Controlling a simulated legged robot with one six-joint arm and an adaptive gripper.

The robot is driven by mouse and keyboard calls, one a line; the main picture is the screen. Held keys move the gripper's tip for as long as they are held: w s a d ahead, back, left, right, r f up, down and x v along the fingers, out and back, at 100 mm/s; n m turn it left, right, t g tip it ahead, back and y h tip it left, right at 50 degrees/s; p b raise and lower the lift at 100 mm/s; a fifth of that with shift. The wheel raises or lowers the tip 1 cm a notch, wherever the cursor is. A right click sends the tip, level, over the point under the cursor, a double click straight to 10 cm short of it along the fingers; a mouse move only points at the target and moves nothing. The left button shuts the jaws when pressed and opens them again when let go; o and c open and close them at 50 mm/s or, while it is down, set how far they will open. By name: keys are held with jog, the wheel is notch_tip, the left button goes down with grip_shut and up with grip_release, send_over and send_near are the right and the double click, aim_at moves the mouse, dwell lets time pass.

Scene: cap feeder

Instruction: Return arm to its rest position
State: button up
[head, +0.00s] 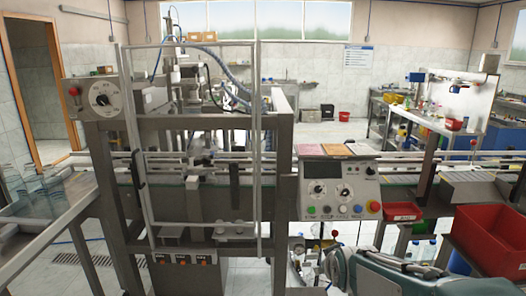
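A grey and teal rounded body, which looks like part of my arm, reaches in from the bottom right of the head view. Just left of its end is a cluster of small metallic and dark parts that may be my gripper (308,263), low in front of the machine below the control panel. Its fingers are too small and cluttered to make out, so I cannot tell if it is open or shut. I see nothing clearly held. The cap feeder machine (190,122) stands upright in front of me, with a clear-fronted frame.
A control panel (340,190) with buttons sits right of the machine. A conveyor (460,160) runs across. A large red bin (490,240) and a small red tray (402,211) are at right. A metal table (60,205) with glassware is at left. Floor shows at lower left.

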jog(key=s+r+m+g, duration=0.3)
jog(key=s, duration=2)
jog(key=shift+s+m+g, duration=0.25)
jog(key=shift+m+g, duration=0.15)
jog(key=shift+r, duration=0.1)
